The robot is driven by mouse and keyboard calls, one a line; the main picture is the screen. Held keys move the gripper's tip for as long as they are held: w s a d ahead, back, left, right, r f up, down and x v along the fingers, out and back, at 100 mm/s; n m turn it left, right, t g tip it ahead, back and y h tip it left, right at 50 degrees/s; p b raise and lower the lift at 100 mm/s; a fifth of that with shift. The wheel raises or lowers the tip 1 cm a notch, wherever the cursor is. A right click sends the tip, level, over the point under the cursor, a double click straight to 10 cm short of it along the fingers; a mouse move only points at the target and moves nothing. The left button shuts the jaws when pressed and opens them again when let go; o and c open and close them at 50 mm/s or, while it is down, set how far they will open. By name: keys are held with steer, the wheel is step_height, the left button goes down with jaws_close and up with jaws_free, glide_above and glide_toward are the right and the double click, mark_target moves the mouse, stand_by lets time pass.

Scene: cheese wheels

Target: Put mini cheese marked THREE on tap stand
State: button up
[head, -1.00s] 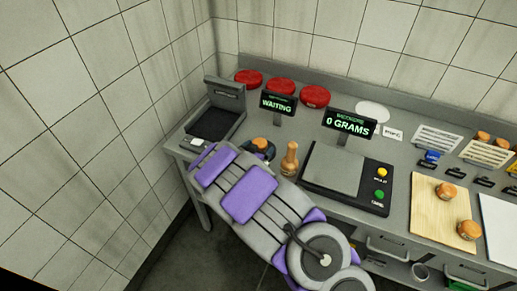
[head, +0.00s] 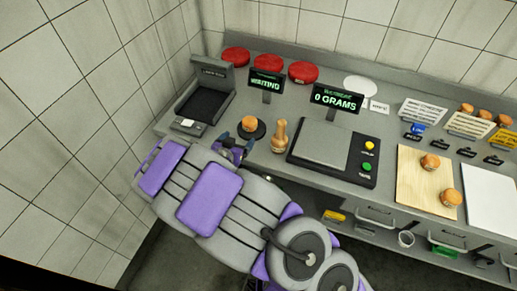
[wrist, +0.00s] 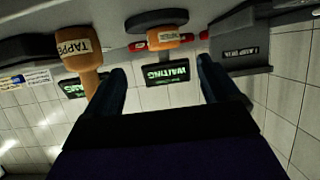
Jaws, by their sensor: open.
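A small orange mini cheese (head: 249,123) sits on the round black tap stand (head: 262,132). In the wrist view, which looks upside down, the cheese (wrist: 168,36) shows a pale label too blurred to read, and the stand (wrist: 150,19) touches it. My gripper (head: 237,149) is open and empty, just on the near side of the cheese and apart from it. In the wrist view the two fingers of my gripper (wrist: 162,76) stand wide apart, with the cheese beyond their tips.
A wooden tapper (head: 279,138) stands right of the tap stand. A scale (head: 332,145) reads 0 GRAMS. A dark device (head: 208,100) stands at left. Two mini cheeses (head: 430,162) sit on a wooden board (head: 415,190). Red wheels (head: 302,72) line the back.

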steer(key=shift+r, duration=0.1)
steer(key=shift+w+d+r, duration=0.1)
steer(key=shift+r, duration=0.05)
steer(key=s+d+r+n+g+y, duration=0.2)
steer(key=s+d+r+g+y, duration=0.45)
steer(key=s+r, duration=0.35)
steer(key=s+d+r+g, duration=0.2)
steer(key=s+d, duration=0.3)
steer(key=s, duration=0.5)
steer(key=s+d+r+n+g+h, duration=0.1)
steer(key=s+d+r+g, duration=0.2)
steer(key=s, duration=0.7)
steer(key=s+d+r+g+h, duration=0.1)
steer(key=s+d+r+g, duration=0.2)
steer(key=s+d, duration=0.5)
steer(key=shift+s+n, duration=0.3)
steer(key=shift+s, duration=0.6)
